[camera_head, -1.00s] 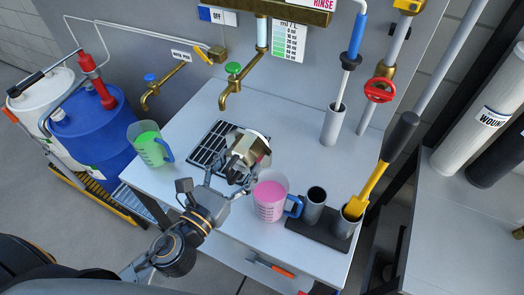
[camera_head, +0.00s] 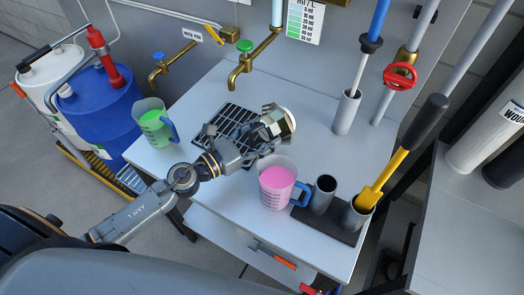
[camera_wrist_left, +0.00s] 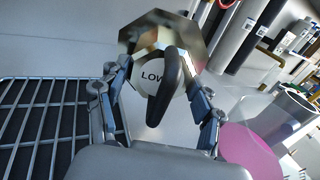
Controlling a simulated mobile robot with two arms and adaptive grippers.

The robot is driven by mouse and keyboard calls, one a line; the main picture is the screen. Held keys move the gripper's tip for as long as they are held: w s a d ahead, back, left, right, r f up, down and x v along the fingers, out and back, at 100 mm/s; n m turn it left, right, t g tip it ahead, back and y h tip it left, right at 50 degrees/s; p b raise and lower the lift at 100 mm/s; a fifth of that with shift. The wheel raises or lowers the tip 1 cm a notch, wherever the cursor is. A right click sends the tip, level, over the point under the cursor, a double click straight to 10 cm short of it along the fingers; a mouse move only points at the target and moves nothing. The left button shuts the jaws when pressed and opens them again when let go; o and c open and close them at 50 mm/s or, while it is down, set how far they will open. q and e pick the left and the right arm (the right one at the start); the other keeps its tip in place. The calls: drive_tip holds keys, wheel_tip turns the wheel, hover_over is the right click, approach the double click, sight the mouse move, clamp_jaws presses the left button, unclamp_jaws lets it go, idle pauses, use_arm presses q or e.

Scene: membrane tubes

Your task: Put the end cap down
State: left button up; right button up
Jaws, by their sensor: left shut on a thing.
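The end cap (camera_head: 289,124) is a brass, many-sided cap with a pale round face. In the left wrist view the end cap (camera_wrist_left: 200,45) shows a white disc lettered "LOW" and a black handle (camera_wrist_left: 166,88) across it. My left gripper (camera_head: 266,125) is shut on the cap, and its fingers stand on both sides of the handle in the left wrist view. The cap is tilted, over the counter just right of the black drain grate (camera_head: 210,131). I cannot tell whether it touches the counter. My right gripper is not in view.
A jug of pink liquid (camera_head: 275,184) stands close in front of the cap, beside a dark holder (camera_head: 325,225) with two cups. A green jug (camera_head: 156,125) stands at the left, a brass tap (camera_head: 240,72) behind. The counter (camera_head: 310,135) right of the cap is clear.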

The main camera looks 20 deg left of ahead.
use_arm(q)
wheel_tip(320, 180, down, 4)
drive_tip(key=shift+f+b, duration=0.2)
drive_tip(key=shift+b, duration=0.85)
drive_tip(key=shift+f, duration=0.25)
drive_tip(key=shift+f, duration=0.1)
drive_tip(key=shift+f+b, duration=0.15)
drive_tip(key=shift+b, duration=0.15)
drive_tip(key=o, duration=1.5)
drive_tip(key=shift+c, duration=0.2)
drive_tip(key=shift+s+r+p, duration=0.1)
drive_tip(key=shift+r+p, duration=0.15)
drive_tip(key=shift+p, duration=0.05)
